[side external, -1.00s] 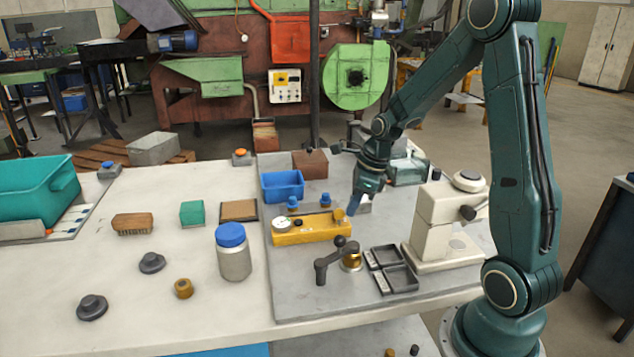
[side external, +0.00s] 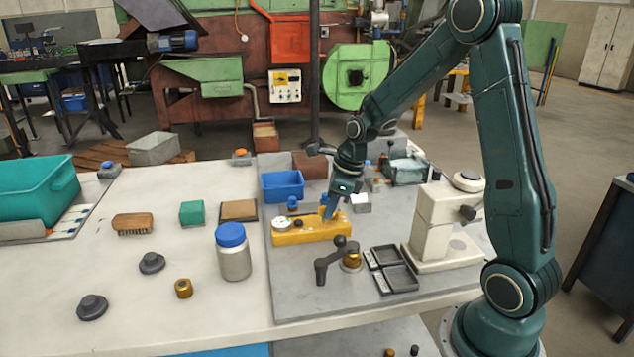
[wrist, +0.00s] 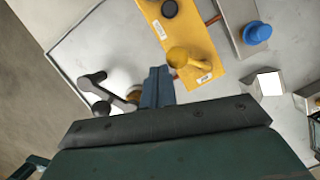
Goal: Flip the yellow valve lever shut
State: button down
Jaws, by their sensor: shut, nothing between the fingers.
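The yellow valve block (side external: 306,235) lies on the grey plate, with a white gauge (side external: 282,224) at its left end. The yellow valve lever (wrist: 190,59) sits on top of the block near one end in the wrist view, its round knob facing my fingers. My gripper (side external: 327,215) is shut and empty, pointing down at the right part of the block. In the wrist view, the blue fingertips (wrist: 157,72) are together just beside the lever knob. I cannot tell whether they touch it. In the side view my gripper hides most of the lever.
A dark crank handle (side external: 335,259) stands in front of the block, with black trays (side external: 392,270) to its right. Blue knobs (wrist: 257,32) and a blue bin (side external: 282,186) stand behind. A cream press stand (side external: 436,225) is to the right.

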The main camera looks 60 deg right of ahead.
jog(key=shift+w+a+m+h, duration=0.15)
jog(key=shift+w+m, duration=0.45)
jog(key=shift+w, duration=0.45)
jog(key=shift+w+d+m+h, duration=0.15)
jog(key=shift+w+m, duration=0.45)
jog(key=shift+w, duration=0.4)
jog(key=shift+w+m, duration=0.1)
jog(key=shift+m, duration=0.2)
dwell(0.6)
jog(key=shift+a, duration=0.15)
jog(key=s+a+r, duration=0.2)
jog(key=r, duration=0.3)
jog(key=s+a+r, duration=0.2)
jog(key=r, duration=0.3)
jog(key=shift+s+a+r, duration=0.2)
jog(key=shift+s+a, duration=0.15)
jog(key=shift+a, duration=0.05)
dwell(0.3)
